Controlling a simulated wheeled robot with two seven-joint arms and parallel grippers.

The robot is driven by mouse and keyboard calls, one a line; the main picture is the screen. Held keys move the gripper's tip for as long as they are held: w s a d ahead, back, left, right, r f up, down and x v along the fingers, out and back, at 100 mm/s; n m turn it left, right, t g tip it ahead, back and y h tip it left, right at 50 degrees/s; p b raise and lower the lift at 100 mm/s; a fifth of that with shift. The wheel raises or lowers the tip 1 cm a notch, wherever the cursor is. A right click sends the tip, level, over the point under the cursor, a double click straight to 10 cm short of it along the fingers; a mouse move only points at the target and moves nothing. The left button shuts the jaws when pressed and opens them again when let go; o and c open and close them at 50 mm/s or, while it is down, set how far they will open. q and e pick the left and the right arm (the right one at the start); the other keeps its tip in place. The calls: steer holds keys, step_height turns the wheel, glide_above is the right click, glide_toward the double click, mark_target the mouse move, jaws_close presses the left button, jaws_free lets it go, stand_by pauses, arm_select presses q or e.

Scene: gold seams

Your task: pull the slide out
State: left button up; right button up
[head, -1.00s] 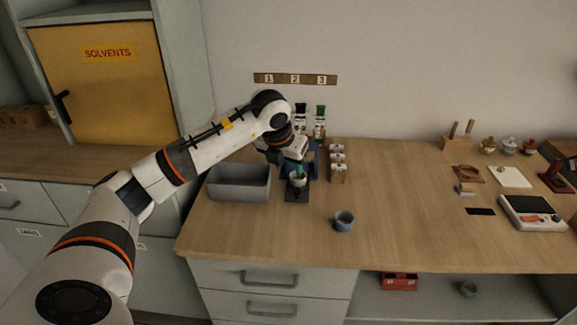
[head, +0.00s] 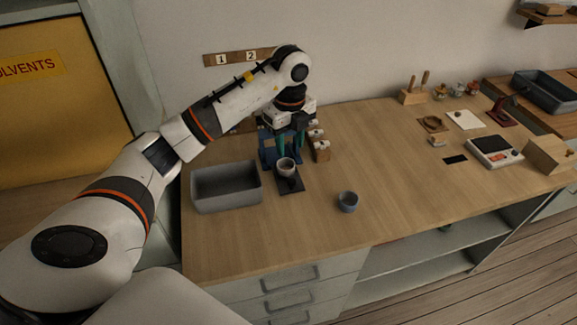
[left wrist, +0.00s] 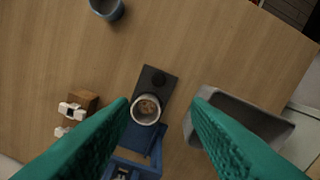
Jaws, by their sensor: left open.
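The slide (head: 292,187) is a dark flat plate sticking out at the front of a blue stand (head: 266,153). A pale cup (head: 285,167) with brown contents stands on it. In the left wrist view the slide (left wrist: 155,80) has a round dark knob near its outer end, and the cup (left wrist: 147,108) sits between that and the blue frame (left wrist: 137,146). My left gripper (head: 290,146) is open, its teal fingers above and just behind the cup, partly hiding the stand. In the wrist view its fingers (left wrist: 165,115) spread on either side, holding nothing. My right gripper is out of view.
A grey bin (head: 226,188) stands left of the stand. A blue-grey cup (head: 348,201) stands to the right, near the bench front. A small wooden rack (head: 320,148) is close on the right. The middle of the bench is clear.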

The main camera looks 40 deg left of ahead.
mark_target(291, 180)
arm_select(q)
steer(key=f, duration=0.2)
steer(key=d+f, duration=0.1)
steer(key=f, duration=0.1)
steer(key=shift+p, duration=0.3)
steer(key=f, duration=0.3)
steer(key=f+p, duration=0.1)
steer(key=f, duration=0.3)
steer(key=shift+a+f, duration=0.2)
steer(key=shift+f, duration=0.1)
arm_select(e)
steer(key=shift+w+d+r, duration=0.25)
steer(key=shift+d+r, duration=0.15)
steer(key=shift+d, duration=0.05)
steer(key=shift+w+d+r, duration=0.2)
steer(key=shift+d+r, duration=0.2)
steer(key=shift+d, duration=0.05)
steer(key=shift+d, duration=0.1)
arm_select(q)
jaws_close()
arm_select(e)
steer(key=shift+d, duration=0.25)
